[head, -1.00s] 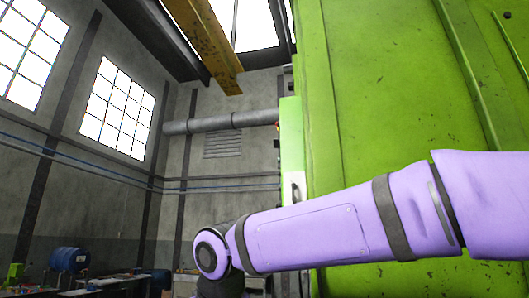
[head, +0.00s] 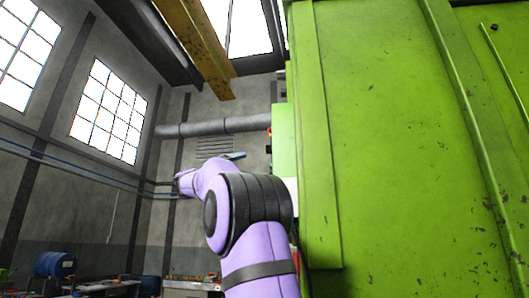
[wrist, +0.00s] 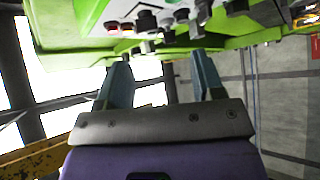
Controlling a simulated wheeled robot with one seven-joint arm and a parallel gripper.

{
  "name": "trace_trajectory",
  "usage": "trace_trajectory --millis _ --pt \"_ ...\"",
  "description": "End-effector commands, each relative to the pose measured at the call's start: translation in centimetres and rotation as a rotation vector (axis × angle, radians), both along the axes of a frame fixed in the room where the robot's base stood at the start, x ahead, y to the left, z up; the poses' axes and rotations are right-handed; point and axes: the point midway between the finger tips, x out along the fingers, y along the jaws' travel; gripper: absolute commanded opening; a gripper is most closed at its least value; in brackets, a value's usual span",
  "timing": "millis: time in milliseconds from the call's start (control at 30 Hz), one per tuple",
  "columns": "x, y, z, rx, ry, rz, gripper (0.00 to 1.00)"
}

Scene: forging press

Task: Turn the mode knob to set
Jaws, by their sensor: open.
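In the wrist view a control panel (wrist: 80,18) with a pale face and green edges fills the top. Several black knobs or buttons (wrist: 147,20) stick out from it; I cannot tell which is the mode knob or how it is set. My gripper (wrist: 160,60) is open, its two blue-grey fingers apart with nothing held between them. Its fingertips are close to the row of controls; contact cannot be told. In the head view one finger of my gripper (head: 235,156) shows beside the green box (head: 285,140) on the press edge. The panel face is hidden there.
The large green press (head: 400,130) fills the right side. A yellow beam (head: 195,45) hangs overhead. A blue drum (head: 55,264) and low benches stand at the far left. The space left of the press is open.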

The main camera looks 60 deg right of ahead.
Motion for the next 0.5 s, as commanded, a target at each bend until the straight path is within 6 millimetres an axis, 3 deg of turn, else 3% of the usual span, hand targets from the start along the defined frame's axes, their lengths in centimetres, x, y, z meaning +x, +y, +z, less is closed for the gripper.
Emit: trace_trajectory --millis 233,500 --pt "0.1 0.1 1.7 -0.082 0.001 -0.037 0.62" --pt "-1.9 -3.0 3.8 -0.080 0.000 -0.038 0.62"
